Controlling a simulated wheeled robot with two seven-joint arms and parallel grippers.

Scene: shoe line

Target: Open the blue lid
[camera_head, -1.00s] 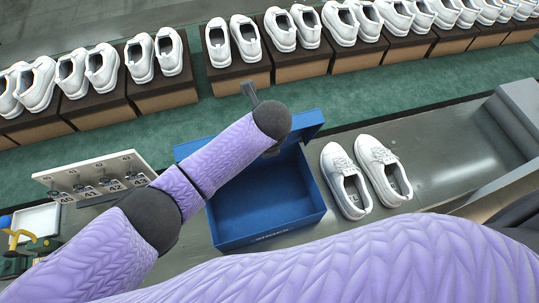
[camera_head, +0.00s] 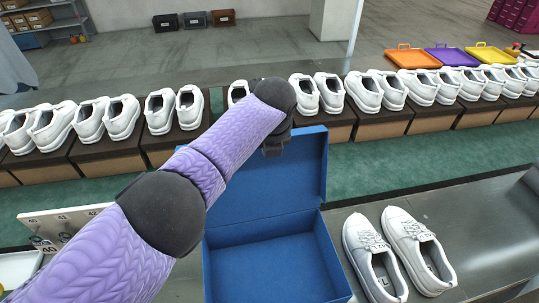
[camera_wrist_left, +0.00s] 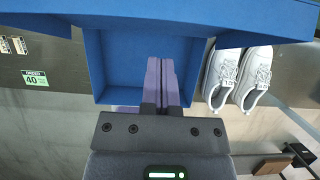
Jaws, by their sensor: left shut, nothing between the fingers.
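The blue shoe box (camera_head: 270,272) sits on the grey bench, open and empty inside. Its blue lid (camera_head: 305,165) stands raised along the back edge, roughly upright. My left gripper (camera_head: 276,147) is at the upper part of the lid, on its front side, partly hidden by my arm; I cannot tell whether it touches. In the left wrist view the gripper's fingers (camera_wrist_left: 161,75) are together and empty, over the blue box (camera_wrist_left: 115,65), with the blue lid (camera_wrist_left: 150,12) across the top. My right gripper is not in view.
A pair of white shoes (camera_head: 398,252) stands on the bench right of the box. A numbered size board (camera_head: 62,222) is at the left. Behind, a row of white shoes on brown boxes (camera_head: 432,117) lines the green strip. The bench right of the shoes is clear.

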